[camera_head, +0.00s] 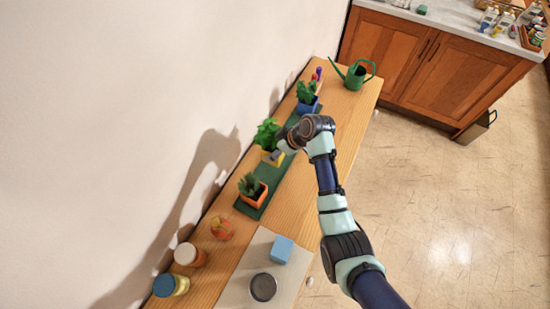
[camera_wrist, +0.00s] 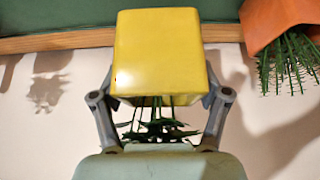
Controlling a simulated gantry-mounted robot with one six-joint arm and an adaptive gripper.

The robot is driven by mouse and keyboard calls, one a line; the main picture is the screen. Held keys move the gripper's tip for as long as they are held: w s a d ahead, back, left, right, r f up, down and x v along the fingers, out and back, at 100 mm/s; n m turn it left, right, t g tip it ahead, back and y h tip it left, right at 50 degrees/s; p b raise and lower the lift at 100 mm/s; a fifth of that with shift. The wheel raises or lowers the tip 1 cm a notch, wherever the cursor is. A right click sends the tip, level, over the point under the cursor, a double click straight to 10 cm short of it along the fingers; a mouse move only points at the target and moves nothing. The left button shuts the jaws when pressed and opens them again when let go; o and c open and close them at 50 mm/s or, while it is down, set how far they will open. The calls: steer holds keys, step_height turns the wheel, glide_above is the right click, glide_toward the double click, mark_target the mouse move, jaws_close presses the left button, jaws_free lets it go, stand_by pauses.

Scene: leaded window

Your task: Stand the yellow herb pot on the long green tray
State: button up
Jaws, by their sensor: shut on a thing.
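The yellow herb pot (camera_head: 271,157) with its leafy green plant is over the middle of the long green tray (camera_head: 271,175), between the orange pot and the blue pot. My gripper (camera_head: 281,151) is shut on it; in the wrist view the fingers (camera_wrist: 160,97) grip both sides of the yellow pot (camera_wrist: 158,50). The pot looks roughly upright, and its leaves hang toward the gripper in that view. The tray (camera_wrist: 60,14) shows behind the pot's base. I cannot tell whether the base touches the tray.
An orange pot (camera_head: 253,194) and a blue pot (camera_head: 308,107) stand on the tray's two ends. A green watering can (camera_head: 354,76) stands at the shelf's far end. Jars (camera_head: 189,255), a blue block (camera_head: 282,250) and a dark round tin (camera_head: 263,287) are at the near end. The wall runs close along the left.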

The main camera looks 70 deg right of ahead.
steer(key=shift+f+b, duration=0.55)
steer(key=shift+f, duration=2.4)
steer(key=o, duration=1.5)
steer(key=shift+r, duration=0.35)
steer(key=p+v, duration=0.2)
steer(key=v, duration=0.9)
steer(key=shift+s+r, duration=0.2)
steer(key=shift+r, duration=0.05)
